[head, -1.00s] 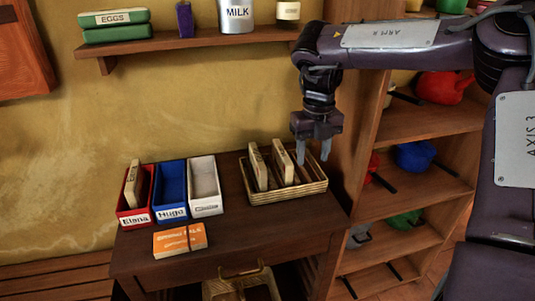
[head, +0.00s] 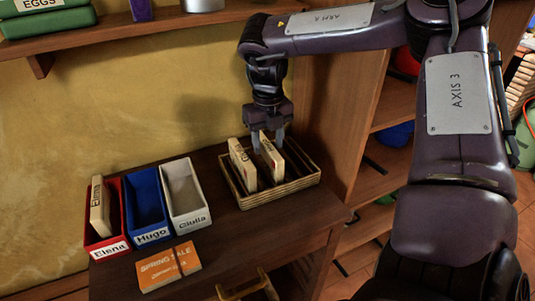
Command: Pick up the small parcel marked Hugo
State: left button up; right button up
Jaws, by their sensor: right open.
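Two small tan parcels stand on edge in a wicker basket (head: 306,180) on the dark wooden counter. They are the left parcel (head: 243,165) and the right parcel (head: 272,160). Both carry writing too small to read surely, so I cannot tell which is marked Hugo. My right gripper (head: 271,142) points down, open, at the top of the right parcel. Its fingers appear on either side of that parcel's upper edge; contact is unclear. A blue bin labelled Hugo (head: 151,237) stands empty to the left. My left gripper is out of view.
A red bin labelled Elena (head: 108,246) holds a parcel (head: 97,205). A white bin labelled Giulia (head: 190,220) is empty. A shelf (head: 110,35) hangs above; a wooden shelf unit (head: 355,120) stands right of the counter.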

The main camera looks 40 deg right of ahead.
jog(key=shift+f, duration=1.45)
grip_shut()
jog(key=shift+r, duration=0.15)
